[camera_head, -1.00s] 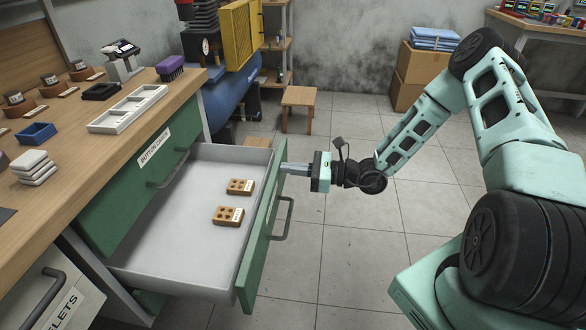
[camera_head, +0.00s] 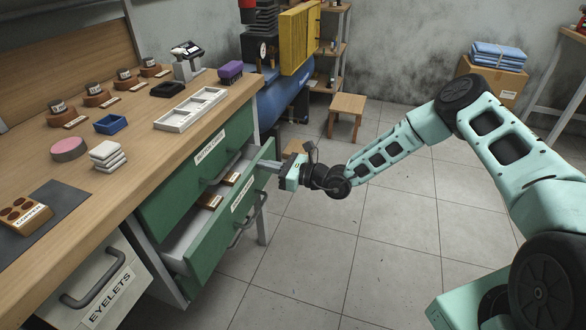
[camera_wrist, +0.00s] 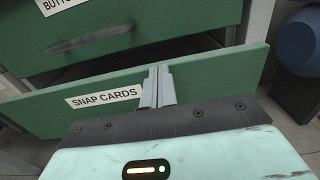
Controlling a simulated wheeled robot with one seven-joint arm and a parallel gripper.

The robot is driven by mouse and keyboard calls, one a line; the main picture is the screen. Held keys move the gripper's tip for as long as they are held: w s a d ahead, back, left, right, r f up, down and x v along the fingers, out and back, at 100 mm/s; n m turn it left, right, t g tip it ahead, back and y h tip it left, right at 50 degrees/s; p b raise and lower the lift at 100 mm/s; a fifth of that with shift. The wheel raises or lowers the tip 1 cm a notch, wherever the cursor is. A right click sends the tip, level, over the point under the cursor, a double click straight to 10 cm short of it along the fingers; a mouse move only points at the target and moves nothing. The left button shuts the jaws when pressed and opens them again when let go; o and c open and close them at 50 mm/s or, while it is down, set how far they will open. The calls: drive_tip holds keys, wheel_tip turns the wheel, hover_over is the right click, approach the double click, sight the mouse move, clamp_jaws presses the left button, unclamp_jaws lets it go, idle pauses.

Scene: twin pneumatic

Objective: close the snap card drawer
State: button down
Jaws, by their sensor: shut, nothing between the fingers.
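The snap card drawer (camera_head: 208,240) is a green-fronted drawer, partly open below the button cards drawer. Its label reads SNAP CARDS in the wrist view (camera_wrist: 104,96). Brown card blocks (camera_head: 213,201) show inside it. My gripper (camera_head: 268,167) is at the far upper part of the drawer's front. In the wrist view my shut fingers (camera_wrist: 158,86) reach the top edge of the green front, with nothing held between them. Whether the fingertips press on the front cannot be told. The drawer's grey bar handle (camera_head: 250,220) is below my gripper.
The button cards drawer (camera_head: 190,180) above is shut. The eyelets drawer (camera_head: 105,285) is at lower left. The workbench top (camera_head: 120,170) holds trays, stamps and blocks. A wooden stool (camera_head: 347,105) and a blue compressor tank (camera_head: 285,98) stand behind.

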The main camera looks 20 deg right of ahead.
sight(252, 162)
drive_tip(key=x, duration=0.6)
drive_tip(key=shift+w+a, duration=0.25)
drive_tip(key=shift+a, duration=0.05)
drive_tip(key=shift+w+a+r, duration=0.1)
drive_tip(key=shift+w+a, duration=0.15)
drive_tip(key=shift+a+r, duration=0.1)
drive_tip(key=shift+r, duration=0.05)
